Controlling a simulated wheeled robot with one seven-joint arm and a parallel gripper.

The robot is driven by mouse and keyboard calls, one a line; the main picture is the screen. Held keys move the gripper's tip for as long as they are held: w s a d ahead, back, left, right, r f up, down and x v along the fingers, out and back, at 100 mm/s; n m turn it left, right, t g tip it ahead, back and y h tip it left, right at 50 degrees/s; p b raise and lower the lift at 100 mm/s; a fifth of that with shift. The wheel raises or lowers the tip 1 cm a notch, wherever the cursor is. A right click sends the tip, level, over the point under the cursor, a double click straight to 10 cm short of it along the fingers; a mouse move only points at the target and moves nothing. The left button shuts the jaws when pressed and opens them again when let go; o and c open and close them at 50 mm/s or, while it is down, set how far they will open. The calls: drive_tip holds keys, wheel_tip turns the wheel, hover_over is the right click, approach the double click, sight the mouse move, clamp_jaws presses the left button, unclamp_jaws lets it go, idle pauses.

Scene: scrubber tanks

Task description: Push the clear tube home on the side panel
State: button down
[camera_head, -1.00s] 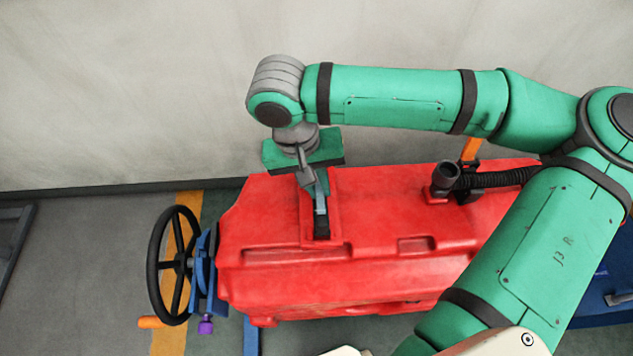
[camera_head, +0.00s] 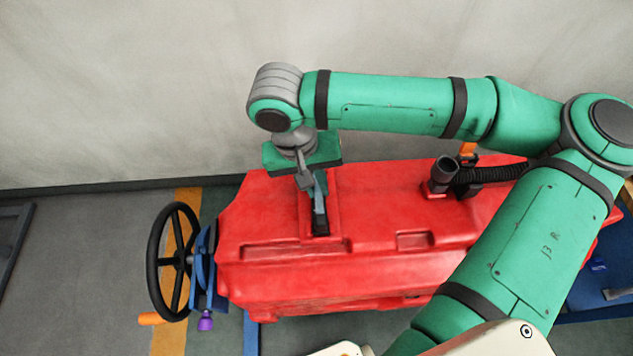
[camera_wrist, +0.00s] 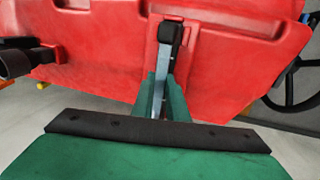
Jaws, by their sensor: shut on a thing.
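My gripper (camera_head: 320,224) points down into a shallow recess in the top of the red tank (camera_head: 365,205), left of its middle. The red body also fills the upper wrist view (camera_wrist: 225,60).
A black handwheel (camera_head: 172,262) stands at the tank's left end, with a purple knob (camera_head: 205,321) near it. A black hose cuff (camera_head: 443,172) rises from the tank top to the right. The wall (camera_head: 120,100) is close behind.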

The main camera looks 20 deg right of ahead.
drive_tip(key=shift+f, duration=0.4)
idle(0.5)
drive_tip(key=c, duration=1.2)
unclamp_jaws()
drive_tip(key=shift+r, duration=2.75)
